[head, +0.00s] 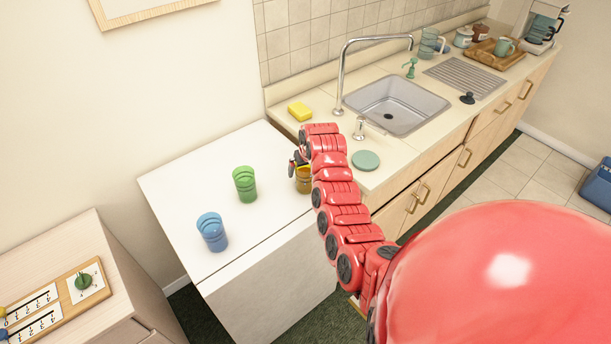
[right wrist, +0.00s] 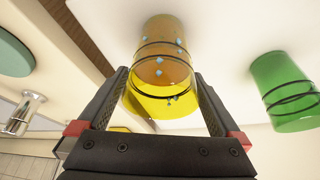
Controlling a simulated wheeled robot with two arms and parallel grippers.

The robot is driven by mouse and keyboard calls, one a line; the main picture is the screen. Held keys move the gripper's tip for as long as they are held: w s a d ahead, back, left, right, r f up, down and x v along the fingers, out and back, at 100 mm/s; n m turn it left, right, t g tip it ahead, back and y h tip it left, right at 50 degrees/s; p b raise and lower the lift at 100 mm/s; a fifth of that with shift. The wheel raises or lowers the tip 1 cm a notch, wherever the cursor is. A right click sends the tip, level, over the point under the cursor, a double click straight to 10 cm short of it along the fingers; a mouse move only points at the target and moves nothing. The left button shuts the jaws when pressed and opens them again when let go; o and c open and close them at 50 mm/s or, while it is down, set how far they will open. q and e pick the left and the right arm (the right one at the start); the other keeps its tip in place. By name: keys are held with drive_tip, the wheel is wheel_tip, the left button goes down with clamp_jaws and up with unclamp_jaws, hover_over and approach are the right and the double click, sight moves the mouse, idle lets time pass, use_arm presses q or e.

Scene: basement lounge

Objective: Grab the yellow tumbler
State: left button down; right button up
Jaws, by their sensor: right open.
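The yellow tumbler (head: 303,184) stands on the white counter near its right edge, partly hidden by my right arm in the head view. In the right wrist view the yellow tumbler (right wrist: 160,65) is see-through amber with dark rings and small blue dots. My right gripper (head: 296,160) is at the tumbler. In the right wrist view its two fingers (right wrist: 160,78) are apart, one on each side of the tumbler's near part. I cannot tell whether either finger touches it. My left gripper is not in view.
A green tumbler (head: 245,184) and a blue tumbler (head: 212,232) stand to the left on the same counter. The green tumbler (right wrist: 285,90) is close on the right in the wrist view.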

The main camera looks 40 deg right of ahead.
drive_tip(key=shift+f, duration=0.2)
clamp_jaws()
idle(0.4)
drive_tip(key=shift+w, duration=0.1)
